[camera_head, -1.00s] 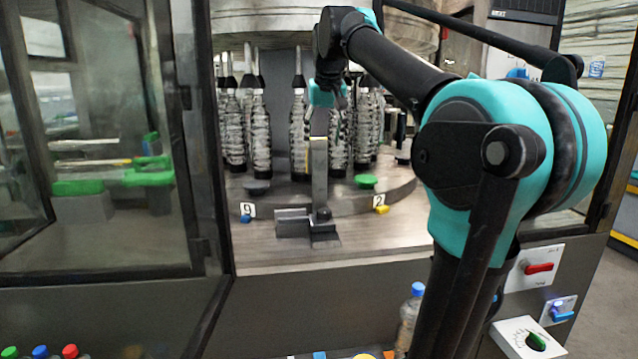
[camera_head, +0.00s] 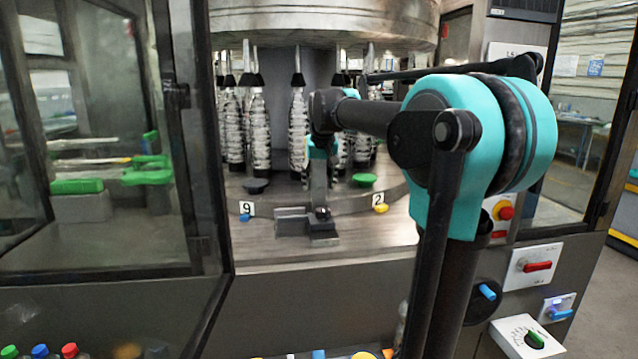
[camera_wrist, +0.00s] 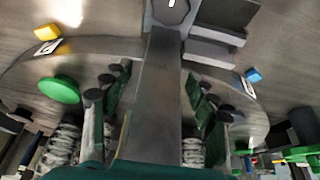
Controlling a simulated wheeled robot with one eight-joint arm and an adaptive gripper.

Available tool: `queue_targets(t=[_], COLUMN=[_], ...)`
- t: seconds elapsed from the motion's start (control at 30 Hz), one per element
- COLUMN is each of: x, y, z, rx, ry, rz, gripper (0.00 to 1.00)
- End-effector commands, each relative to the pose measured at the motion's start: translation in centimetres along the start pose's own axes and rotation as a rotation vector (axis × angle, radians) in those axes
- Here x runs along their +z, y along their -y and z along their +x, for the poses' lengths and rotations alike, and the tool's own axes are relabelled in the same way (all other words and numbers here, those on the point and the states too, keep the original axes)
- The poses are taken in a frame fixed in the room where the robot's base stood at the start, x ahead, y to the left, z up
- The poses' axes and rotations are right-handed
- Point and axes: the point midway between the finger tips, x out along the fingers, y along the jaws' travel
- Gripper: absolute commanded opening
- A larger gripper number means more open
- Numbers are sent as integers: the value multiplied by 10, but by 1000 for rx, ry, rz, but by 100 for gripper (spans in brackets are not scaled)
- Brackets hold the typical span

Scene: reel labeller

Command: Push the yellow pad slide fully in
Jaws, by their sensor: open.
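The small yellow piece (camera_head: 381,208), which I take to be the yellow pad slide, sits by the "2" label on the machine's round ledge. In the wrist view the yellow piece (camera_wrist: 47,32) is at the upper left. How far in it sits cannot be told. My gripper (camera_head: 320,178) is low at the upright metal post, left of the yellow piece and apart from it. In the wrist view my gripper (camera_wrist: 157,85) is open, with a finger on each side of the post (camera_wrist: 148,110). Contact with the post cannot be told.
A blue piece (camera_head: 245,217) sits by the "9" label (camera_head: 247,208). A green round pad (camera_head: 364,180) lies behind the yellow piece, and a dark one (camera_head: 256,186) is at left. Bottles (camera_head: 260,130) stand behind. The open glass door (camera_head: 110,130) is at left.

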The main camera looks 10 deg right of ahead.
Motion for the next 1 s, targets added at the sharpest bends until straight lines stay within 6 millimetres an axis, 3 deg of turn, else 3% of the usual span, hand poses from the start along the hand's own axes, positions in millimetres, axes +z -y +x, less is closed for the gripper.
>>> queue_targets(t=[0.3,0.77,1.0], x=[0,0,-1], y=[0,0,0], z=[3,3,3], rx=[0,0,0], ry=[0,0,0], rz=[0,0,0], gripper=[59,3,0])
